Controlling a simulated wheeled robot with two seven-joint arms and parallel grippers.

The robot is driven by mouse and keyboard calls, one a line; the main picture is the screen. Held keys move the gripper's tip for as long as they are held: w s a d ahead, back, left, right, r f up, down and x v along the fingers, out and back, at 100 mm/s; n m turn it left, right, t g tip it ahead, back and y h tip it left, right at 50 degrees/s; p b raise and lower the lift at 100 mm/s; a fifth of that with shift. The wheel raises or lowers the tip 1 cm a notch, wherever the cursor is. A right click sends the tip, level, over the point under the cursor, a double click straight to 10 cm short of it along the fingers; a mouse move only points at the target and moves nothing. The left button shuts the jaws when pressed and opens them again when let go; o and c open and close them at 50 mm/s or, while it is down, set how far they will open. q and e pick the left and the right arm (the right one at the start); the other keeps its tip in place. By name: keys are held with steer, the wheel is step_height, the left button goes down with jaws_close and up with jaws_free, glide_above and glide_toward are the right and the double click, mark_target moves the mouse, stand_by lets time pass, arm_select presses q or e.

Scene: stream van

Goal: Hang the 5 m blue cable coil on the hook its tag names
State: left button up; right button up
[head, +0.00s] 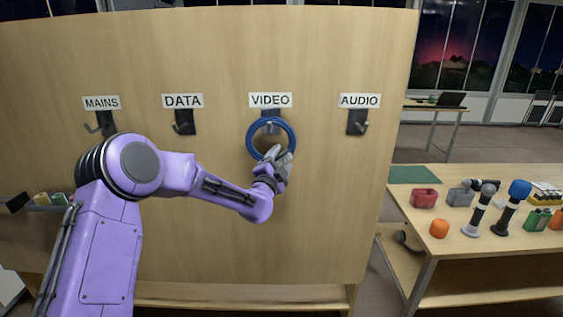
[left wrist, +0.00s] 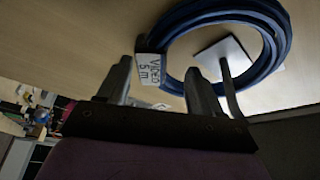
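The blue cable coil (head: 291,130) is at the board under the VIDEO label (head: 271,100), its ring around the VIDEO hook (head: 269,127). In the left wrist view the coil (left wrist: 281,38) circles the hook's pale plate (left wrist: 222,57). Whether it rests on the hook's prong is unclear. Its white tag (left wrist: 151,71) reads "VIDEO 5 m". My left gripper (head: 279,156) is at the coil's lower right in the head view. In the left wrist view its fingers (left wrist: 160,77) are apart, with the tag showing between them. My right gripper is out of view.
Empty MAINS (head: 103,122), DATA (head: 184,122) and AUDIO (head: 357,122) hooks line the wooden board (head: 220,55). At right, a table (head: 460,250) holds microphones, a red bin (head: 424,198) and an orange item (head: 439,229). A small shelf with items is at far left.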

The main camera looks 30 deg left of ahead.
arm_select(q)
steer(key=d+b+v, duration=0.1)
steer(key=b+v, duration=0.1)
steer(key=v, duration=0.7)
steer(key=d+r+b+v, duration=0.1)
steer(key=b+v, duration=0.2)
steer(key=v, duration=0.6)
steer(key=shift+d+r, duration=0.25)
steer(key=shift+d, duration=0.05)
steer(key=shift+w, duration=0.15)
